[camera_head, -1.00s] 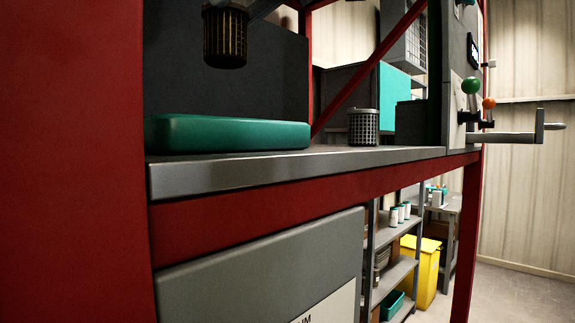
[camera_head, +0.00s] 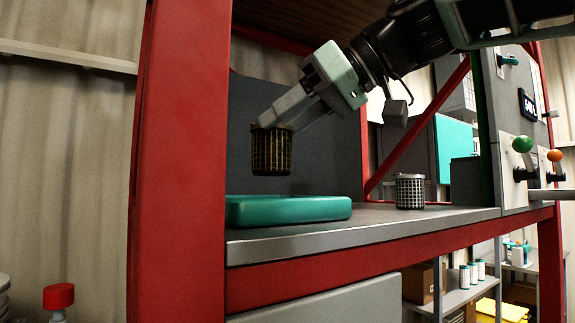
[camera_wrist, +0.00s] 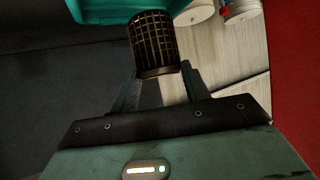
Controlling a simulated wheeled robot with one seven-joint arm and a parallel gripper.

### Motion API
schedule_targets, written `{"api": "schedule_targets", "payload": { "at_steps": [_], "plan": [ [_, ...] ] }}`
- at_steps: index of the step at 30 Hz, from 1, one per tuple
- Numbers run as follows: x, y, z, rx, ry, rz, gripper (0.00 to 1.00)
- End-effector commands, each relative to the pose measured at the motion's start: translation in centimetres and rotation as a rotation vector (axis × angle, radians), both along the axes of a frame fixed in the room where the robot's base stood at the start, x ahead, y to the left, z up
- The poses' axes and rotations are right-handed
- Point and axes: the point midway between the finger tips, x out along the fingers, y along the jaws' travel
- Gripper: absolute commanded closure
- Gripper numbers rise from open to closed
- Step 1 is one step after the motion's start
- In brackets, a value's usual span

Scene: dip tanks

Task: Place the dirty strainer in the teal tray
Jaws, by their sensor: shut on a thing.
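The dirty strainer (camera_head: 271,154), a dark brown mesh basket, hangs upright in my gripper (camera_head: 283,118), above the teal tray and apart from it. My gripper is shut on its rim. In the wrist view the strainer (camera_wrist: 153,38) shows between the fingers of my gripper (camera_wrist: 156,78). The teal tray (camera_head: 300,208) lies on the grey shelf at its left end, and part of it shows at the top of the wrist view (camera_wrist: 100,10).
A clean grey strainer (camera_head: 410,191) stands on the shelf (camera_head: 365,228) right of the tray. A red post (camera_head: 182,160) rises at the left. Green (camera_head: 522,144) and orange (camera_head: 555,155) knobs are on the right panel. A red-capped item (camera_head: 58,297) is at lower left.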

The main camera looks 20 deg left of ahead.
Motion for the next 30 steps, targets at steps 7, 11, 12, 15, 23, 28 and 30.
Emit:
{"api": "schedule_targets", "payload": {
  "at_steps": [7,11,12,15,23,28,30],
  "plan": [
    [0.0,-0.1,-2.0,-0.001,0.000,-0.002,0.78],
    [0.0,-0.1,-3.7,-0.001,0.001,-0.002,0.78],
    [0.0,-0.1,-4.2,-0.001,0.001,-0.002,0.78],
    [0.0,-0.1,-4.8,0.001,-0.001,-0.002,0.78],
    [0.0,0.0,-4.9,0.002,-0.001,-0.002,0.78],
    [0.0,0.0,-5.3,0.001,-0.001,-0.001,0.51],
    [0.0,0.0,-5.2,0.001,-0.001,-0.001,0.32]
  ]
}}
